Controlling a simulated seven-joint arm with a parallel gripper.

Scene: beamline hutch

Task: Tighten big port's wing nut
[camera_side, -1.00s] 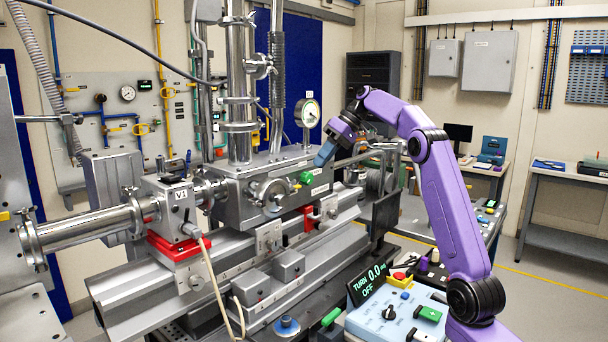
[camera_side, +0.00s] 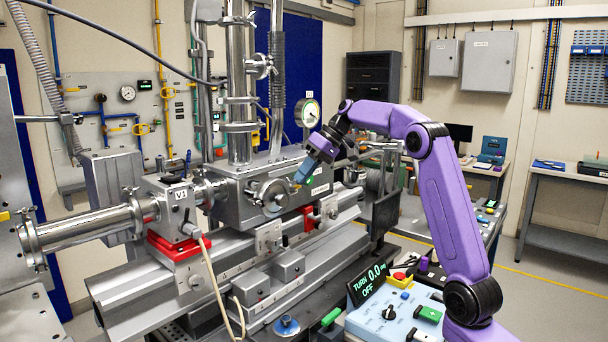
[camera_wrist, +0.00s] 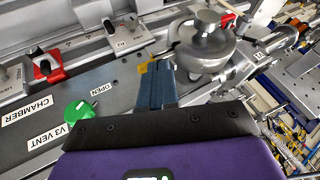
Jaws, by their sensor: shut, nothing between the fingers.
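The big port looks to be the round metal flange (camera_side: 270,196) on the front of the grey chamber. In the wrist view it is the round steel body (camera_wrist: 205,48) at upper right. A small brass-yellow piece, probably its wing nut, shows at the port's side (camera_wrist: 145,66) in the wrist view, partly hidden by my fingers. My gripper (camera_side: 299,178) is shut, its blue fingers slanting down beside the port's right edge. In the wrist view the fingertips (camera_wrist: 157,68) are right by the yellow piece; I cannot tell whether they touch.
A green knob (camera_wrist: 82,112) sits left of my fingers, near the OPEN and V3 VENT labels. Red blocks (camera_side: 309,218) stand below the chamber. A control box (camera_side: 398,317) and a TURN display reading 0.0, OFF (camera_side: 368,284) stand in front.

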